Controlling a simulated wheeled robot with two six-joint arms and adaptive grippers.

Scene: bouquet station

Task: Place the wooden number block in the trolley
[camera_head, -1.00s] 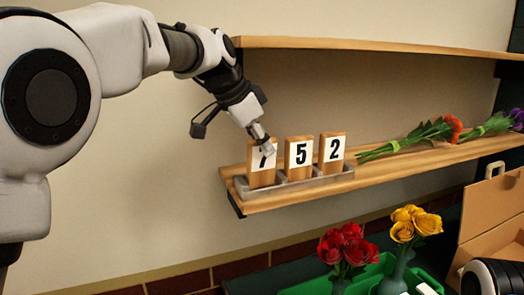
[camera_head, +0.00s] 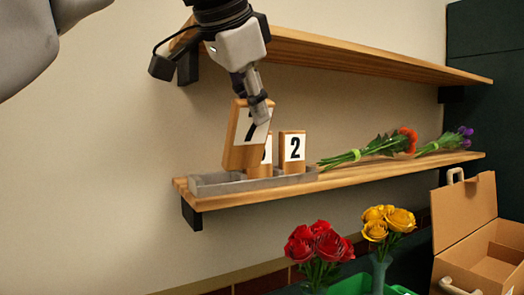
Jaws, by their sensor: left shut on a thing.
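My left gripper (camera_head: 258,108) is shut on the wooden number block marked 7 (camera_head: 238,140), gripping it at its top. The block is tilted and raised above the grey tray (camera_head: 215,186) on the lower shelf. It partly hides the block marked 5 (camera_head: 267,153). The block marked 2 (camera_head: 292,148) stands upright in the tray to the right. The gripper covers part of the 7's white face. My right gripper is not in view, and no trolley can be made out.
An upper shelf (camera_head: 370,58) runs above the lower shelf (camera_head: 400,168). Orange flowers (camera_head: 400,141) and purple flowers (camera_head: 458,138) lie on the lower shelf. Red roses (camera_head: 318,243), yellow roses (camera_head: 388,222) and an open cardboard box (camera_head: 465,225) are below at the right.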

